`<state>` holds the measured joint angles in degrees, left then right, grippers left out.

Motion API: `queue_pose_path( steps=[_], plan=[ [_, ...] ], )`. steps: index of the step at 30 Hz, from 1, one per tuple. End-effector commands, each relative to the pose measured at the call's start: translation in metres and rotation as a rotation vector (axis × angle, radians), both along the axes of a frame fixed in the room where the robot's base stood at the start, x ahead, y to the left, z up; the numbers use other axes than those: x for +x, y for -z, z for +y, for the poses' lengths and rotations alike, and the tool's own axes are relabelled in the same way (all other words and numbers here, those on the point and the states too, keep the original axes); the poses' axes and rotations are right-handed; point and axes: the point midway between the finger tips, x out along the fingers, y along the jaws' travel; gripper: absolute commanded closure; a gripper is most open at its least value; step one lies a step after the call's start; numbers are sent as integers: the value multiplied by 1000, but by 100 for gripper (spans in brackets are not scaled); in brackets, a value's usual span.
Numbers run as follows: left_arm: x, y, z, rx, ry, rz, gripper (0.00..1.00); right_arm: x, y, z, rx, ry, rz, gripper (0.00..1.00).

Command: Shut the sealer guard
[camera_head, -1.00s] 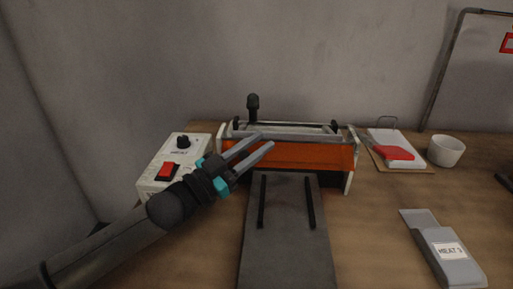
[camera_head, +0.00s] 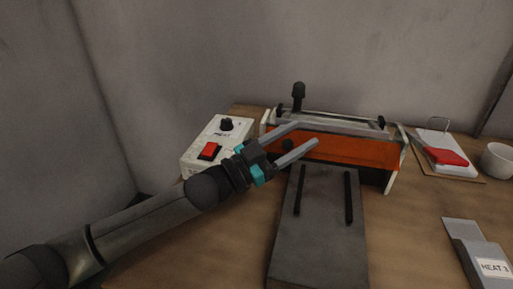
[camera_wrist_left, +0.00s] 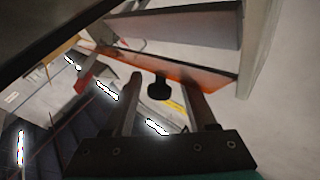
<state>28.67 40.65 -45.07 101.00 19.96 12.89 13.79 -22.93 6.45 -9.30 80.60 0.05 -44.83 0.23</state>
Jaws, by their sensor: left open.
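The sealer (camera_head: 345,121) stands at the back of the table, with pale end plates and a metal bar along its top. Its orange guard (camera_head: 350,151) spans the front as a sloping panel. A small black knob (camera_head: 288,145) sits on the guard's left part. My left gripper (camera_head: 306,133) is open in front of the guard, its two grey fingers pointing at it. In the left wrist view the knob (camera_wrist_left: 160,88) shows between the two open fingers, with the orange guard (camera_wrist_left: 205,75) behind it. Nothing is gripped. My right gripper is not in view.
A white control box (camera_head: 218,140) with a HEAT dial and red switch stands left, close to my left wrist. A dark slotted plate (camera_head: 322,235) lies in front of the sealer. A clipboard (camera_head: 437,143), white cup (camera_head: 497,160) and grey HEAT 3 piece (camera_head: 478,250) are right.

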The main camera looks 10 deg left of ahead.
Motion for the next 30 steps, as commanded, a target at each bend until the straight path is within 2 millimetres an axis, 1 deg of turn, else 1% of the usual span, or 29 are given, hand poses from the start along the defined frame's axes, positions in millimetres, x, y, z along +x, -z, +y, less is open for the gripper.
queue_pose_path(
  steps=[5, 12, 21, 24, 30],
  plan=[
    [-15, 5, 15, 2, 0, 4, 43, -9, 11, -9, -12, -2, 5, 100],
    [-43, 5, 46, 3, 0, 4, 43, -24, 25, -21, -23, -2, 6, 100],
    [-75, 5, 80, 3, 0, 4, 43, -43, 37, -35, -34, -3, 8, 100],
    [-83, 5, 88, 3, 1, 4, 43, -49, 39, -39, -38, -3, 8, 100],
    [-93, 5, 99, 1, 2, 1, 43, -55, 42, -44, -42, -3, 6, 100]
  ],
)
